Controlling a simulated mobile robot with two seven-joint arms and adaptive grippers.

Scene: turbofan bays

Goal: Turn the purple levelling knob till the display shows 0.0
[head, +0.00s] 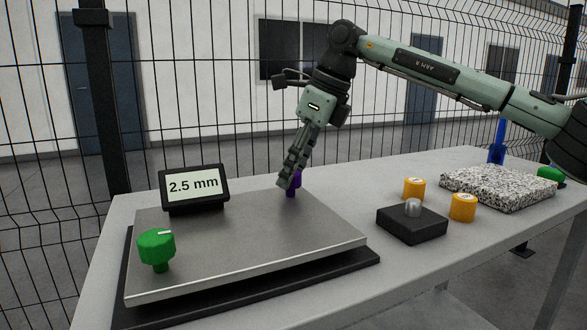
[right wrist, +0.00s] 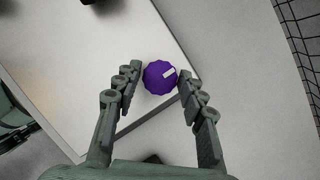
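The display (head: 194,187) reads 2.5 mm and stands behind the left part of a grey metal plate (head: 255,235). The purple levelling knob (head: 297,184) is at the plate's far corner, partly hidden by my right gripper (head: 287,184). My left gripper is not in view.
A green knob (head: 156,245) stands at the plate's near left corner. To the right are a black block with a grey knob (head: 412,224), two yellow cylinders (head: 414,188) (head: 463,207) and a speckled slab (head: 498,188). A wire fence runs behind the table.

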